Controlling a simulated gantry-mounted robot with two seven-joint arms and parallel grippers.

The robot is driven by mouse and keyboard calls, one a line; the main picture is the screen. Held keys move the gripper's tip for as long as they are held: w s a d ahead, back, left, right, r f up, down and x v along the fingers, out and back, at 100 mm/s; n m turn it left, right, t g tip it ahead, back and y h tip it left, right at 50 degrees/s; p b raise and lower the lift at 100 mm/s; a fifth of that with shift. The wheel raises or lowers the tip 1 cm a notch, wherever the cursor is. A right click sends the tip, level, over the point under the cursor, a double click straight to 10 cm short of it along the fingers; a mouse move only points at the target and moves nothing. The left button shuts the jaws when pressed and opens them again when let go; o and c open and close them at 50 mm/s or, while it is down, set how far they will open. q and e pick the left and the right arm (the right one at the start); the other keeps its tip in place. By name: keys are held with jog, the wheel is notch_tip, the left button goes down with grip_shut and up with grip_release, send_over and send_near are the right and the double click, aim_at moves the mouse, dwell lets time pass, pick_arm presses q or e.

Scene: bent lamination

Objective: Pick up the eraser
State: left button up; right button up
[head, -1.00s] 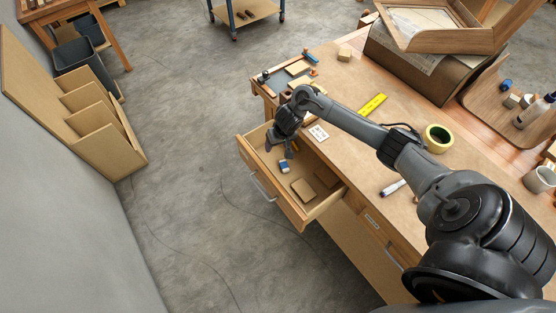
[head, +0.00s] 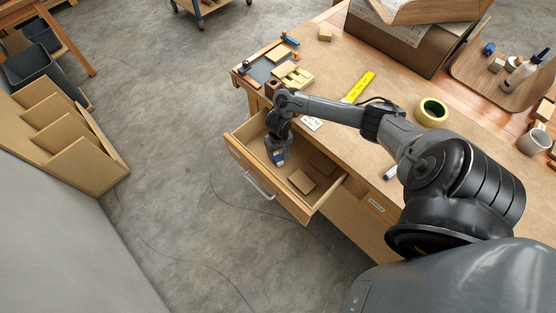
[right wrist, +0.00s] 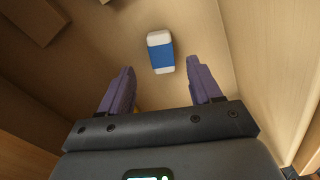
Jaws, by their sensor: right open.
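The eraser (right wrist: 160,52) is a small white block with a blue sleeve. It lies on the floor of the open drawer (head: 262,187) and also shows in the head view (head: 279,158), partly covered by my gripper. My right gripper (right wrist: 158,82) is open, with its two purple-grey fingers apart. In the wrist view the eraser lies just beyond the fingertips, between their lines, with nothing held. In the head view my right gripper (head: 275,152) reaches down into the drawer from above. My left gripper does not show.
Wooden blocks (head: 302,181) lie in the drawer's near part. Drawer walls stand close around my right gripper. Open floor lies left of the drawer.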

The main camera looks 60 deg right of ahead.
aim_at(278, 157)
jog(key=f, duration=0.1)
jog(key=f+b, duration=0.1)
jog(key=f, duration=0.1)
jog(key=shift+w+f, duration=0.3)
jog(key=shift+f, duration=0.05)
jog(key=shift+f+b, duration=0.35)
jog(key=shift+f, duration=0.05)
jog(key=shift+c, duration=0.2)
jog(key=c, duration=1.1)
jog(key=shift+r+p, duration=0.3)
jog(key=shift+r, duration=0.2)
notch_tip(278, 157, up, 9)
jog(key=p, duration=0.3)
